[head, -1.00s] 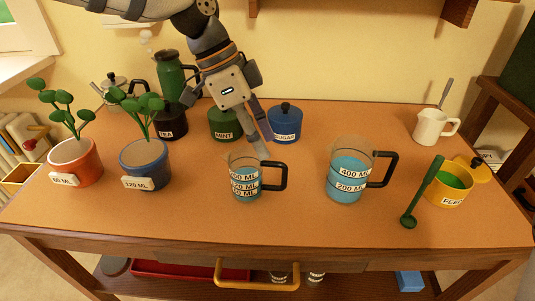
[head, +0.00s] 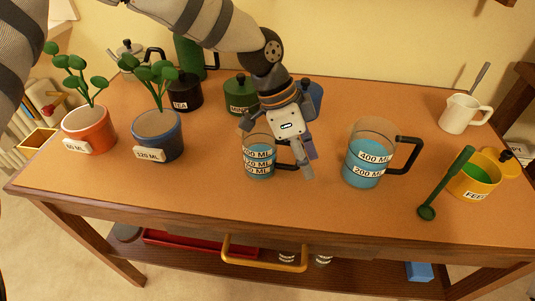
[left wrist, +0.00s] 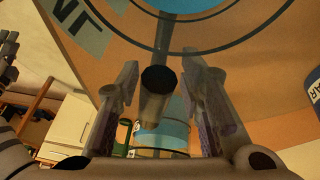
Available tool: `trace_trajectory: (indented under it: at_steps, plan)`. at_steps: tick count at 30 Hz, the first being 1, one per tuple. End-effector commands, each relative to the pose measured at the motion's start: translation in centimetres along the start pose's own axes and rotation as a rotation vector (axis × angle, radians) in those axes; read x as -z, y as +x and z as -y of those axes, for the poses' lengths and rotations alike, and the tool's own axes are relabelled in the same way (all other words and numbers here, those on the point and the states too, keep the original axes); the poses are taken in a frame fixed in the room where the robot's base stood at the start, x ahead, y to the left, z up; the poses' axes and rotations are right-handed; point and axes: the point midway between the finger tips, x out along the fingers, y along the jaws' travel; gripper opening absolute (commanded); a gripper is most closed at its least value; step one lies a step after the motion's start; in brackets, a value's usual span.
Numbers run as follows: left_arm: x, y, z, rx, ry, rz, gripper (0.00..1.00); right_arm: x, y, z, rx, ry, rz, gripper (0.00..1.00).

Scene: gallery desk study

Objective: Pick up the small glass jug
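The small glass jug (head: 258,166) stands upright on the desk, holding blue liquid and marked with several ML labels. Its black handle points right, partly hidden by my left gripper (head: 307,165), which is at the handle side. In the left wrist view my gripper (left wrist: 163,95) has its two fingers apart. A dark-ended bar (left wrist: 157,82), apparently the jug's handle, shows between them with gaps on both sides. The jug's round blue body (left wrist: 205,15) fills the top of that view. My right gripper is not seen.
A larger glass jug (head: 364,164) of blue liquid stands close to the right of my gripper. Behind are the green MINT canister (head: 239,92) and a blue canister (head: 317,92). A potted plant (head: 157,143) stands left. The desk front (head: 300,215) is clear.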

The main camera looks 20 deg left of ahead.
Motion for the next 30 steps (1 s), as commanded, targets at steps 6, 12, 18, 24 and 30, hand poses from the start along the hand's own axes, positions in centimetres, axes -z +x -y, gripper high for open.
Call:
trace_trajectory:
  at_steps: [6, 12, 18, 24, 30]
  plan:
    - [0.0, -0.1, 0.0, 0.001, 0.0, 0.0, 0.0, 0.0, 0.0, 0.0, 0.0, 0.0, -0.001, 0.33]
    - [0.0, -0.1, 0.0, 0.001, 0.0, 0.0, 0.0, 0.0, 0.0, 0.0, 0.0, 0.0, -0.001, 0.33]
    - [0.0, -0.2, 0.0, 0.0, 0.0, 0.0, 0.0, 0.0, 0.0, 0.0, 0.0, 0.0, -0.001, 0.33]
    - [1.1, -2.8, -0.2, 0.006, 0.002, -0.003, 0.0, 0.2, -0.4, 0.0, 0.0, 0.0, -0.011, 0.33]
    - [0.8, -9.3, -4.1, 0.019, 0.008, -0.009, 0.0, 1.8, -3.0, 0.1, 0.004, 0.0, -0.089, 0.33]
